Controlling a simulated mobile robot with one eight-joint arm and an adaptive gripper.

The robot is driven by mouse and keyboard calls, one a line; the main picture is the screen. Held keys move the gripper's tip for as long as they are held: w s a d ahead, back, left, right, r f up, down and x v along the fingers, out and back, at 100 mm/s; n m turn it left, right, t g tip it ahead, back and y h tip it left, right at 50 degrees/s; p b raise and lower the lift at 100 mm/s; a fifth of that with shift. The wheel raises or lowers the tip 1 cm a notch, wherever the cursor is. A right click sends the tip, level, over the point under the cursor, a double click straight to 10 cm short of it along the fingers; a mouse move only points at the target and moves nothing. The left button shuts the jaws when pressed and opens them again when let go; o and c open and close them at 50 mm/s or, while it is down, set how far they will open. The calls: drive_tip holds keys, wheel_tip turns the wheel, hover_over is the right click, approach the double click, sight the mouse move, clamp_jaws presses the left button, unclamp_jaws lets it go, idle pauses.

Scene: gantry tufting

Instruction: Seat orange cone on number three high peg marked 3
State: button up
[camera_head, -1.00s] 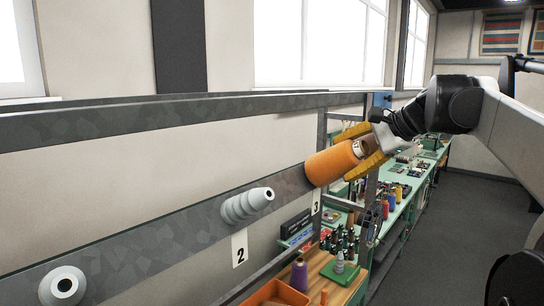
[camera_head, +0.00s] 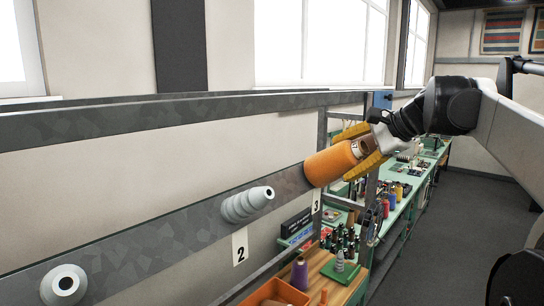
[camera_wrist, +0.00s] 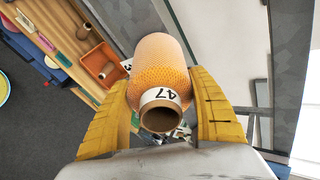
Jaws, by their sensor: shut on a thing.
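The orange cone (camera_head: 332,164) lies tilted at the beam, its wide end against or very near the beam just above the label marked 3 (camera_head: 316,201). Peg 3 itself is hidden behind or inside the cone, so I cannot tell how far the cone is on it. My gripper (camera_head: 364,151) has its yellow fingers on both sides of the cone's narrow end. In the wrist view the cone (camera_wrist: 162,65) is between the fingers of my gripper (camera_wrist: 163,112), with its brown tube and a white band reading 47 facing the camera.
A bare grey peg (camera_head: 247,204) stands above the label 2 (camera_head: 240,246), and another peg (camera_head: 64,286) is at lower left. A green bench (camera_head: 397,211) with several spools runs behind. An orange tray (camera_head: 276,294) sits on a wooden top below.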

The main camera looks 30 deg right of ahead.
drive_tip(key=o, duration=1.5)
drive_tip(key=shift+w, duration=0.1)
drive_tip(key=shift+c, duration=0.2)
drive_tip(key=v, duration=1.2)
drive_tip(key=a+f+n+g, duration=0.3)
drive_tip(key=a+f+n, duration=0.6)
drive_tip(key=a+f, duration=1.1)
drive_tip(key=s+a+f+n+h, duration=0.1)
drive_tip(key=s+a+f+n, duration=0.35)
drive_tip(key=f, duration=0.35)
drive_tip(key=s+a+f+n+h, duration=0.25)
drive_tip(key=a+f+n, duration=0.3)
drive_tip(key=f, duration=0.35)
wheel_tip(320, 180, down, 40)
drive_tip(key=b, duration=4)
drive_tip(key=shift+m+y+b, duration=0.4)
drive_tip(key=shift+y, duration=0.05)
